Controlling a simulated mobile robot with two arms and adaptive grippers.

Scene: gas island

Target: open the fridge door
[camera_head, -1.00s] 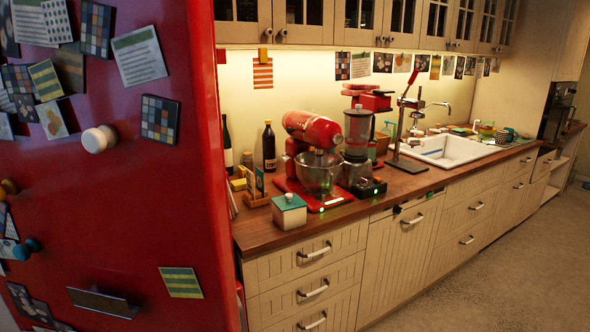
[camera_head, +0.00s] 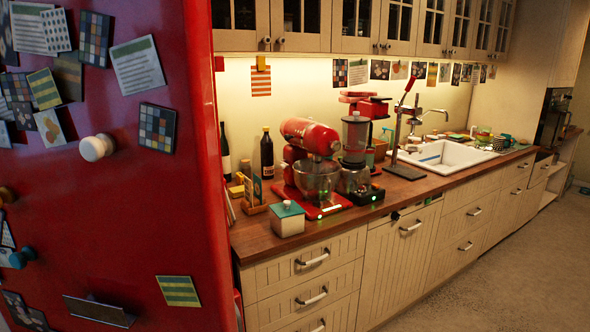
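The red fridge (camera_head: 110,210) fills the left side of the head view. The face I see is covered with cards and magnets, and a white round knob-like piece (camera_head: 97,147) sticks out of it. No door handle, door edge or gap can be made out in this view. Neither of my grippers shows in the picture.
A wooden counter (camera_head: 262,239) runs right from the fridge over white drawers (camera_head: 312,257). On it stand a red mixer (camera_head: 310,135), a blender (camera_head: 355,140), a small box (camera_head: 287,219) and bottles (camera_head: 267,153). A sink (camera_head: 448,156) lies further right. The floor (camera_head: 500,270) at the lower right is clear.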

